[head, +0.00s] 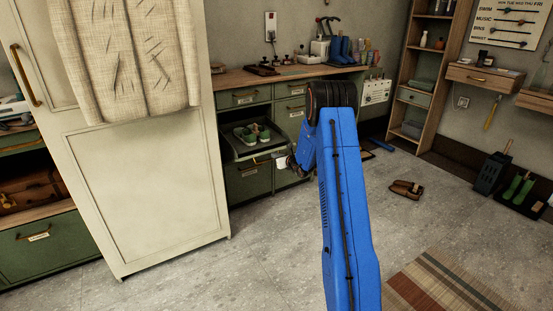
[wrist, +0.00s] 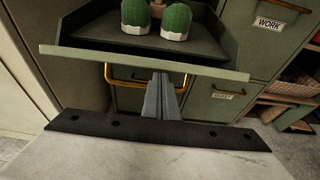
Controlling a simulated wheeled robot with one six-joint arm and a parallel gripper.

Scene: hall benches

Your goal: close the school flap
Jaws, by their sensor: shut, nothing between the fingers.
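A green flap (head: 262,153) stands tilted open in the cabinet beside the cream door, with green and pale shoes (head: 251,133) inside. I cannot read its label, so I cannot tell if it is the school flap. In the wrist view the open flap (wrist: 75,50) spans the top, its dark tray holding two green-knit shoes (wrist: 155,20). My gripper (wrist: 161,76) is shut and empty, its fingertips just below the flap's front edge in the picture. Whether they touch is unclear. A brass handle (wrist: 120,80) shows behind the fingers. In the head view my arm mostly hides the gripper.
Closed green fronts stand alongside, labelled WORK (wrist: 265,38) and apparently GUEST (wrist: 228,98). A tall cream door (head: 150,200) with a hanging garment stands left of the flap.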

